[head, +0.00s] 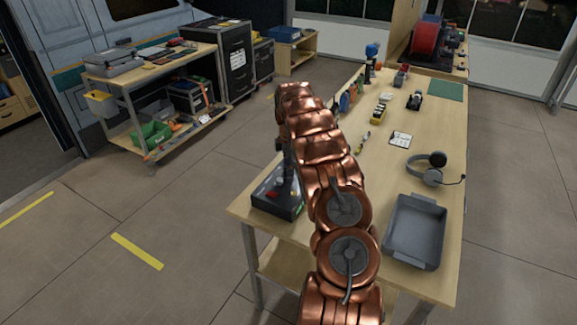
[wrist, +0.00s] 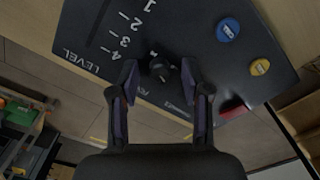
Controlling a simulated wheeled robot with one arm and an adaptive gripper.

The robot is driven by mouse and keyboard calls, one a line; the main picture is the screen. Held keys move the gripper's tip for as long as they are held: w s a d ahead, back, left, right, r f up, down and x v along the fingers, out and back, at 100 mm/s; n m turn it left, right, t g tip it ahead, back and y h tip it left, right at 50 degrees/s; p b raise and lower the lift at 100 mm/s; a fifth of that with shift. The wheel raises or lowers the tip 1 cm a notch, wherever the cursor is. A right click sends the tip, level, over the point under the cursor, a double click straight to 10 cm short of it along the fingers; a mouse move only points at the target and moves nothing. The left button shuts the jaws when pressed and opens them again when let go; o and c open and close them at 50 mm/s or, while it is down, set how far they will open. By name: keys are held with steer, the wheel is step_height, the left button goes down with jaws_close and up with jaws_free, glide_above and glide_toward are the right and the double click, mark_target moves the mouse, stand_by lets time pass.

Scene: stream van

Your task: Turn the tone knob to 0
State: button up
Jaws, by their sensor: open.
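A dark control box (wrist: 190,45) fills the top of the wrist view, with white "LEVEL" markings and numbers on its left. A small black knob (wrist: 160,66) stands on its face; its pointer and the small lettering near it are too unclear to read. My gripper (wrist: 159,78) is open, one fingertip on each side of the knob, with small gaps apparent. In the head view the box (head: 284,206) sits on the workbench's near left corner, and my copper arm hides part of it. My gripper (head: 287,168) there is mostly hidden.
The box also bears a blue button (wrist: 228,29), a yellow button (wrist: 260,67) and a red part (wrist: 232,110) near the right finger. On the workbench (head: 375,190) are a grey tray (head: 416,232), a headset (head: 430,172) and small items. A loaded cart (head: 150,80) stands left.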

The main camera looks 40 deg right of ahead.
jaws_close()
stand_by(0.3)
steer(key=shift+f+m+b, duration=0.1)
steer(key=shift+m+b, duration=0.2)
steer(key=shift+b, duration=0.1)
steer(key=shift+a+f+m+b, duration=0.1)
steer(key=shift+f+m+b, duration=0.05)
steer(key=shift+m+b, duration=0.9)
steer(key=m+b, duration=0.2)
steer(key=shift+b, duration=0.3)
steer(key=m+b, duration=0.2)
steer(key=m, duration=0.2)
steer(key=shift+m, duration=0.35)
steer(key=m+b, duration=0.2)
steer(key=m, duration=0.2)
steer(key=shift+r, duration=0.2)
steer(key=shift+m, duration=0.3)
